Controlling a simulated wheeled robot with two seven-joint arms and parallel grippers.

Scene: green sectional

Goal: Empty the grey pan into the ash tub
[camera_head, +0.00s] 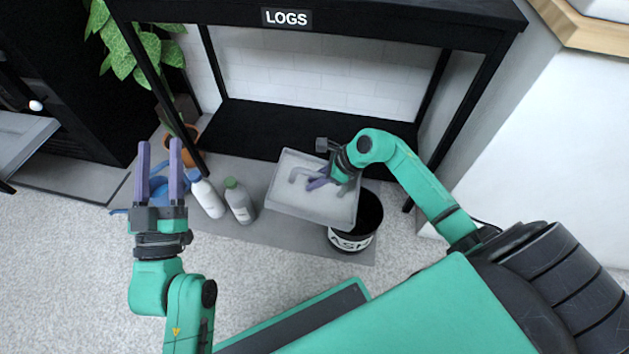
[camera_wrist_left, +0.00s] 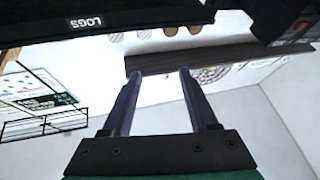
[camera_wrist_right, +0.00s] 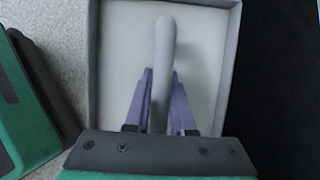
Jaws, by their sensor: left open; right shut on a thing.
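The grey pan (camera_head: 302,205) is a shallow square tray with a bar handle across it. In the head view it is over the left part of the black ash tub (camera_head: 369,212), hiding part of the tub's rim and label. My right gripper (camera_head: 318,182) is shut on the pan's handle; the right wrist view shows the handle (camera_wrist_right: 165,70) between its purple fingers and the pan's pale floor (camera_wrist_right: 200,60). I cannot make out separate ash in it. My left gripper (camera_head: 159,160) is open and empty, fingers pointing up, left of the pan.
White and grey bottles (camera_head: 240,201) stand left of the pan on the grey slab (camera_head: 270,235). A blue object (camera_head: 176,188) lies behind my left gripper. The black LOGS rack (camera_head: 300,115) stands behind, and a potted plant (camera_head: 125,45) at the back left.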

